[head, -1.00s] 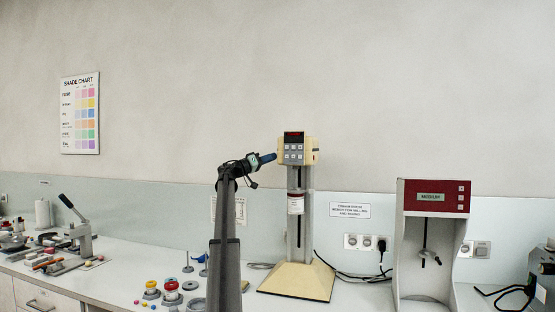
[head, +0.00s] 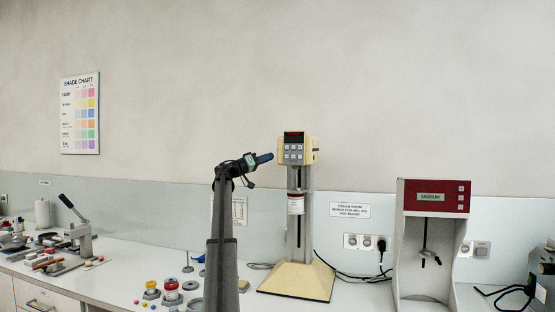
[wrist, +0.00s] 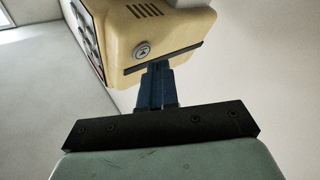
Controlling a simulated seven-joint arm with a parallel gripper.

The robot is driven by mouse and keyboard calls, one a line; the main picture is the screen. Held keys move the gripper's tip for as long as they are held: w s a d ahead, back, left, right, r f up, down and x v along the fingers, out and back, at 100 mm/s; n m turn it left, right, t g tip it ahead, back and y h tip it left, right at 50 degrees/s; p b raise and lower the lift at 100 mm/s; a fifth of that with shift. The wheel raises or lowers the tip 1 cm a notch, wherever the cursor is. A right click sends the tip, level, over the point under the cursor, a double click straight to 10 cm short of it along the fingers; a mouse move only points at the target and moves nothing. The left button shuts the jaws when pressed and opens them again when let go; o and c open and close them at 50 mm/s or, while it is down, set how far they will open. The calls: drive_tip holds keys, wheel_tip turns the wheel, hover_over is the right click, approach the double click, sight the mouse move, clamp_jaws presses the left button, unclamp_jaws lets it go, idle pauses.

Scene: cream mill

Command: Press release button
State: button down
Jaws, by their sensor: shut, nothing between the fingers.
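The cream mill (head: 296,150) stands on the bench, with a red display and a grey keypad (head: 293,154) on the front of its head. My gripper (head: 270,157) is at the left of the mill head, with its blue fingers shut and empty. In the wrist view the fingertips (wrist: 157,66) lie close to the lower edge of the cream head (wrist: 160,25); I cannot tell whether they touch it. A round silver fitting (wrist: 142,50) sits on this face, just above and left of the fingertips. I cannot tell which part is the release button.
The mill's column rises from a wide cream base (head: 297,281). A red and white machine (head: 431,196) stands to the right, with cables and sockets between. Jars and small weights (head: 172,290) lie on the bench left of my arm. A lever press (head: 80,238) stands farther left.

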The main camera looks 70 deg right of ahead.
drive_tip(key=w, duration=0.5)
idle(0.5)
idle(0.7)
